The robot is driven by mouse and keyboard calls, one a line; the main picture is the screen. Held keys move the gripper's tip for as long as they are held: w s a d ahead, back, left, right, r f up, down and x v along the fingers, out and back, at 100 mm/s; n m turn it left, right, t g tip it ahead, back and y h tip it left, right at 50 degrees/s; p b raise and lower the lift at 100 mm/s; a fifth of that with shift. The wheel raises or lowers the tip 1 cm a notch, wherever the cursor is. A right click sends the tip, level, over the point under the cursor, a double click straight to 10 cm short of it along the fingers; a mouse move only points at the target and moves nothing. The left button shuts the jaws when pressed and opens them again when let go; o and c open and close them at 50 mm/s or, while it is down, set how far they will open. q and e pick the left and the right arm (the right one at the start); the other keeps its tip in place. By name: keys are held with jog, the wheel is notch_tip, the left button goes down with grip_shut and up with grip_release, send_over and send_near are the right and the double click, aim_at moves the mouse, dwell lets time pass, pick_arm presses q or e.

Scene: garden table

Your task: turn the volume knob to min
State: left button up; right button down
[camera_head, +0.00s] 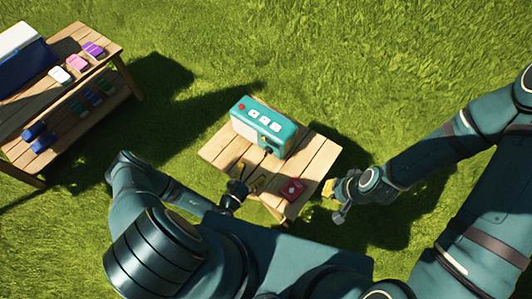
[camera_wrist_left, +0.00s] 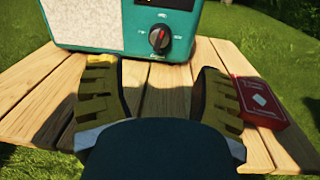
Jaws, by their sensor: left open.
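A teal radio (camera_head: 285,140) with a pale speaker front stands on a small wooden table (camera_head: 215,150). Its dark round volume knob (camera_wrist_left: 159,40) is on the front, right of the speaker panel (camera_wrist_left: 88,22). A red mark on the knob points roughly upward; small white labels around it are too small to read. My left gripper (camera_head: 253,184) is open and empty over the table, in front of the radio. In the left wrist view its two yellow-padded fingers (camera_wrist_left: 158,92) are wide apart, with the knob beyond the gap, untouched. My right gripper (camera_head: 330,194) is off the table's right side, its fingers unclear.
A red box (camera_head: 292,189) lies on the table's right front; it also shows right of my left fingers in the wrist view (camera_wrist_left: 258,98). A two-level wooden shelf table (camera_head: 115,62) with a cooler (camera_head: 25,62) and several small items stands at upper left. Grass surrounds both.

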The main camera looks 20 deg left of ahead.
aim_at(265, 155)
pick_arm(q)
jog(key=b+x, duration=0.1)
jog(key=x, duration=0.8)
jog(key=shift+w+d, duration=0.1)
jog(key=shift+w, duration=0.15)
grip_shut()
